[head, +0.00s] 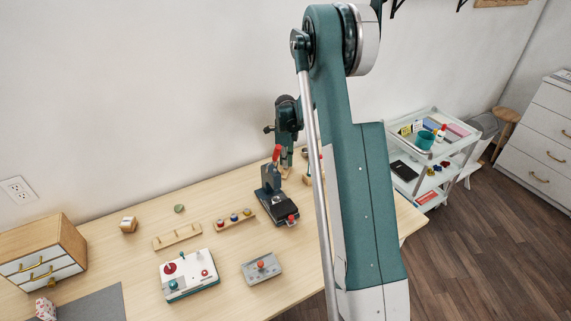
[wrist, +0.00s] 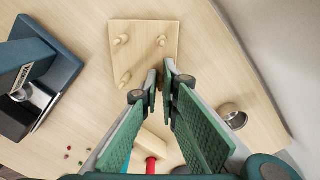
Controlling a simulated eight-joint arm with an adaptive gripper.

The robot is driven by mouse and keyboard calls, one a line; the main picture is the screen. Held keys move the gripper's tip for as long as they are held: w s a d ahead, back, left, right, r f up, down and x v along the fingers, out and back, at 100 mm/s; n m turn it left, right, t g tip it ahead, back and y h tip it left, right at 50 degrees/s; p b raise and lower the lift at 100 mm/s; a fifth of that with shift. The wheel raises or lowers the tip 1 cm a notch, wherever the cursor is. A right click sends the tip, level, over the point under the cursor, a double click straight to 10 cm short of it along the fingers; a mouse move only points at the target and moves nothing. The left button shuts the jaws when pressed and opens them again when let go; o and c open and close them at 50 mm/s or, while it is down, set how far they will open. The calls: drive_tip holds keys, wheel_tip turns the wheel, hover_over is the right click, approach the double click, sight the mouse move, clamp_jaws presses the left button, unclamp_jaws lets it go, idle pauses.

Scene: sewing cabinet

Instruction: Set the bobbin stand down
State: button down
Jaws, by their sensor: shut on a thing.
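The bobbin stand (wrist: 145,30), a square pale wooden board with upright pegs, fills the upper middle of the wrist view. Three of its pegs show clear and bare. My gripper (wrist: 161,82) is shut on the stand at its near right corner, between two green-padded fingers. The exact spot of the grip is hidden by the fingertips. I cannot tell whether the board touches the table or hangs just above it. In the head view my arm hides most of this area.
A dark blue press (head: 275,198) stands left of the stand; its base (wrist: 45,65) shows in the wrist view. A small metal cup (wrist: 232,117) is at the right, by the wall. A wooden piece with a red top (wrist: 151,163) lies below the fingers. Small beads (wrist: 68,157) are scattered nearby.

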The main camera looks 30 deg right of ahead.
drive_tip(key=shift+f, duration=0.1)
drive_tip(key=c, duration=2.6)
unclamp_jaws()
wheel_tip(320, 180, up, 12)
drive_tip(key=shift+r+p, duration=0.15)
drive_tip(key=shift+p, duration=0.7)
